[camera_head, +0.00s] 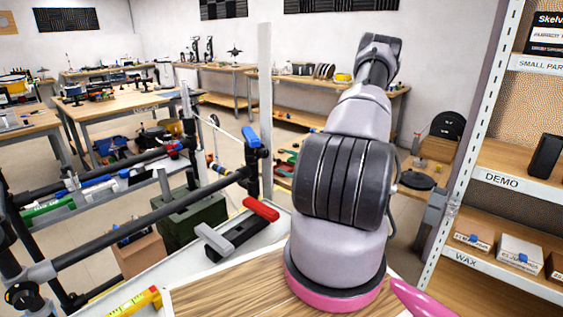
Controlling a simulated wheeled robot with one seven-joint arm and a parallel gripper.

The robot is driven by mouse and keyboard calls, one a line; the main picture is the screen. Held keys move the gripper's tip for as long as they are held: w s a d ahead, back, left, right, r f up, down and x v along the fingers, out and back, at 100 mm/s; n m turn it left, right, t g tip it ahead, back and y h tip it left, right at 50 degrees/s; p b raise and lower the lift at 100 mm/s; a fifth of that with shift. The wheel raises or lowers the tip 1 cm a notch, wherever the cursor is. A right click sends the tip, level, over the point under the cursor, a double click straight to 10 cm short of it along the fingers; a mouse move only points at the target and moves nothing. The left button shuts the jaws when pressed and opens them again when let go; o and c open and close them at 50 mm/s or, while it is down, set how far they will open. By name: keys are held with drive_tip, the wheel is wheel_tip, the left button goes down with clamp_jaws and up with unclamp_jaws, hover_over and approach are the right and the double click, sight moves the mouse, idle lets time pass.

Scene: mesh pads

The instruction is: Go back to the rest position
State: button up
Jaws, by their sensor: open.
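My arm rises from the wooden top (225,293) in the lower middle of the head view. It leans up and slightly to the right, away from the camera, and its far dark part ends near the top of the picture. I cannot make out my gripper or its fingertips. No object is seen held.
A red and black clamp-like tool (240,229) lies left of my arm, and a yellow level (132,302) lies at the front left. Black rails (140,224) stand at left. A shelf unit (505,190) stands close at right. Workbenches (125,100) are farther back.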

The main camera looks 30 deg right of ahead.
idle(0.4)
drive_tip(key=s+a+r+n+g+y, duration=0.3)
drive_tip(key=a+r+n+g+y, duration=0.55)
drive_tip(key=a+r+n, duration=1)
drive_tip(key=s+a+r+n+g+h, duration=0.3)
drive_tip(key=s+r+n+h, duration=0.15)
drive_tip(key=s+n, duration=0.4)
drive_tip(key=s+a+r+n+g+h, duration=0.3)
drive_tip(key=s+a+r+n, duration=0.15)
drive_tip(key=n, duration=0.75)
drive_tip(key=s+d+r+n+t+h, duration=0.3)
drive_tip(key=s+r+n+t+h, duration=0.1)
drive_tip(key=s+r+n, duration=0.4)
drive_tip(key=r+n+h, duration=0.1)
drive_tip(key=r+n, duration=0.1)
drive_tip(key=n, duration=0.2)
drive_tip(key=shift+s+t, duration=0.35)
